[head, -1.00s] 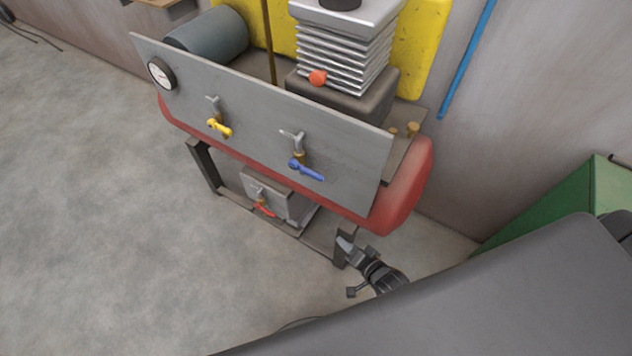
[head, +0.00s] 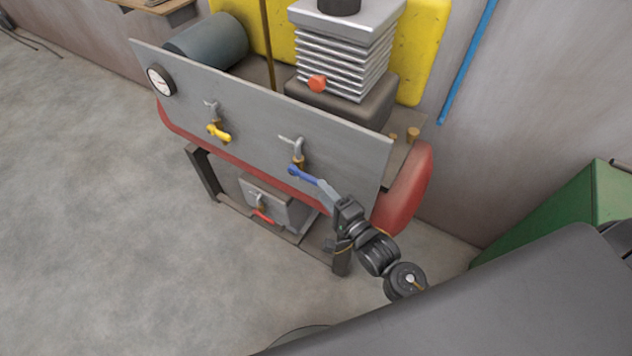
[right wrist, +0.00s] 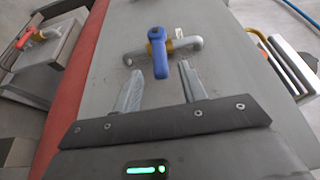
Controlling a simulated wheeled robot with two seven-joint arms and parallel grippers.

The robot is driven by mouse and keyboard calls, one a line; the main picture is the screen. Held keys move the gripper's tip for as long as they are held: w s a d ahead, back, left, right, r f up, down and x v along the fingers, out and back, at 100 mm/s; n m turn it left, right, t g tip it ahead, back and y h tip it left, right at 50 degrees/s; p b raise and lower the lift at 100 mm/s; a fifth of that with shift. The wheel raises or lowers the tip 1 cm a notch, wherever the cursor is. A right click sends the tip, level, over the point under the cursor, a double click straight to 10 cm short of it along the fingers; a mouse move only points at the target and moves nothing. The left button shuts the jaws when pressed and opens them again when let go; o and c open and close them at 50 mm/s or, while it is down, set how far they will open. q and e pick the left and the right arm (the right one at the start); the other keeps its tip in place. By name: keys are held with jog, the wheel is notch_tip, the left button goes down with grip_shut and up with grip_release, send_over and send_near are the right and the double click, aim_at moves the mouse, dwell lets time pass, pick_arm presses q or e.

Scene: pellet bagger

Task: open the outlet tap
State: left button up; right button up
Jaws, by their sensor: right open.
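A grey panel (head: 250,120) on the compressor carries a tap with a yellow lever (head: 218,132) and a tap with a blue lever (head: 304,173). A third tap with a red lever (head: 263,216) is on a small box lower down. No readable label shows which is the outlet tap. My right gripper (head: 324,187) is open at the free end of the blue lever. In the right wrist view the blue lever (right wrist: 158,55) points toward me, its end between the two fingertips (right wrist: 160,69), with a gap on each side. My left gripper is not in view.
A red tank (head: 408,185) lies behind and below the panel. A pressure gauge (head: 160,81) is at the panel's left end. A green cabinet (head: 560,210) stands at the right. Open floor (head: 90,210) is at the left.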

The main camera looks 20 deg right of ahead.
aim_at(316, 186)
jog(key=shift+x, duration=2.15)
grip_shut()
